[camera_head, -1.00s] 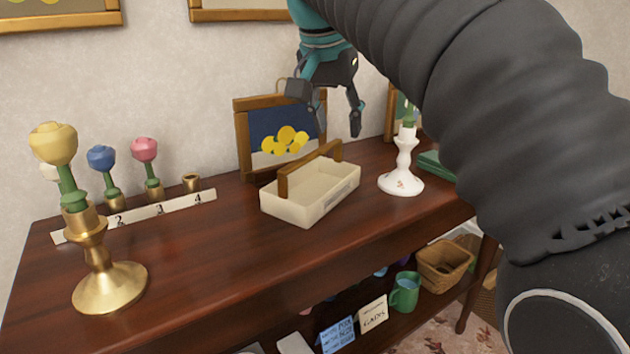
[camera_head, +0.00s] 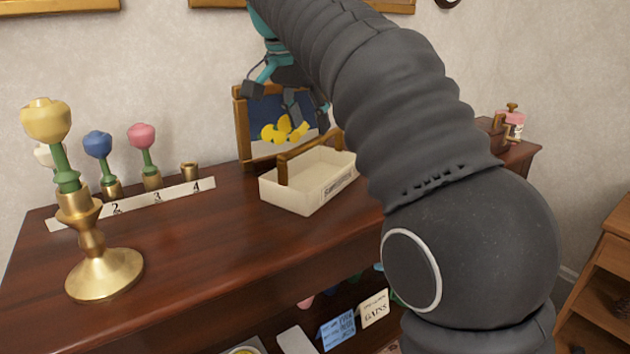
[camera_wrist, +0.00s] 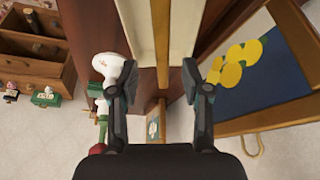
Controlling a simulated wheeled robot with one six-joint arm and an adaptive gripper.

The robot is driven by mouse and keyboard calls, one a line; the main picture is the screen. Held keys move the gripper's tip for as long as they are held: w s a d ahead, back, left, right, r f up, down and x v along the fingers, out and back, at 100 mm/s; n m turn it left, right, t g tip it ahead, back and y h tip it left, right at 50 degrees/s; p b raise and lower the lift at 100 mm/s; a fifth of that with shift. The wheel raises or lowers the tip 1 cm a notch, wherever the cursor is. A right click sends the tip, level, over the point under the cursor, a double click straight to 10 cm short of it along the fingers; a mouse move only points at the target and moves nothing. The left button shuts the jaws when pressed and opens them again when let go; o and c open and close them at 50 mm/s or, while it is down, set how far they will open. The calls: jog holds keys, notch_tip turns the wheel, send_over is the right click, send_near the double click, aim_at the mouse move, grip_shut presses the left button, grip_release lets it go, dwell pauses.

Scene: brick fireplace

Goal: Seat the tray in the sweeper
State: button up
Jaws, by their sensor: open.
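A cream tray (camera_head: 290,198) with a wooden handle (camera_head: 309,155) across it sits on the dark wooden table. It also shows at the top of the wrist view (camera_wrist: 138,22), with its handle (camera_wrist: 161,45) running up and down the picture. My gripper (camera_head: 290,103) is above and behind the tray in the head view, partly hidden by my arm. In the wrist view my gripper (camera_wrist: 160,80) is open and empty, its fingers to either side of the handle's line. Nothing that I can identify as the sweeper shows.
A framed picture (camera_head: 255,150) stands close behind the tray. A brass candlestick (camera_head: 105,273) with a yellow flower is at the table's left, by a numbered strip (camera_head: 170,197). The table's front middle (camera_head: 220,240) is clear.

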aim_at(314, 140)
jog(key=shift+b+x, duration=0.85)
jog(key=shift+x, duration=2.05)
jog(key=shift+w+a, duration=0.1)
jog(key=shift+a, duration=0.05)
grip_shut()
